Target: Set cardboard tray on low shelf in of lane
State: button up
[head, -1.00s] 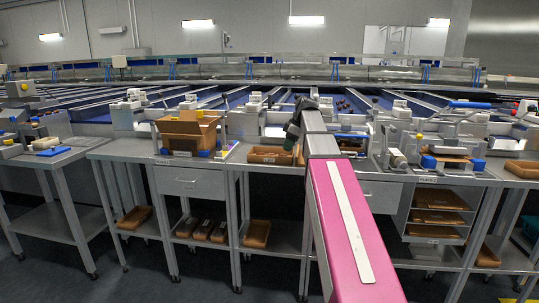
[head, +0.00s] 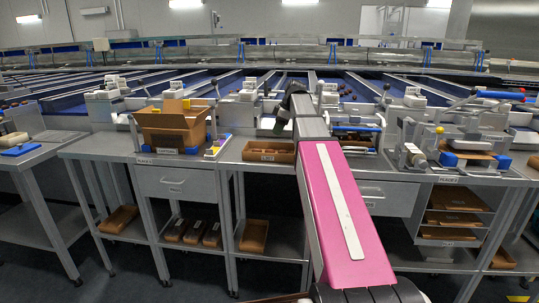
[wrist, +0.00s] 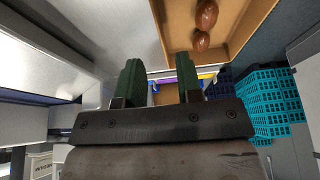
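A shallow brown cardboard tray (head: 268,152) sits on the bench top, just left of my arm. More brown trays lie on the low shelf (head: 285,241) under the bench: one (head: 254,236) below the bench tray and several further left. My gripper (head: 284,118) is a dark green shape above the back of the bench, near the tray. In the wrist view its two green fingers (wrist: 160,72) stand apart. A cardboard tray (wrist: 245,22) with brown dates shows at the top right there, its wall close to the fingers. I cannot tell whether they touch it.
An open cardboard box (head: 172,128) stands on the bench at left. A bench device with blue parts (head: 470,158) stands at right, above a rack of trays (head: 452,218). Blue lanes run behind. Teal crates (wrist: 265,105) show in the wrist view.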

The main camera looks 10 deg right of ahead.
jog(key=shift+x, duration=3.55)
grip_shut()
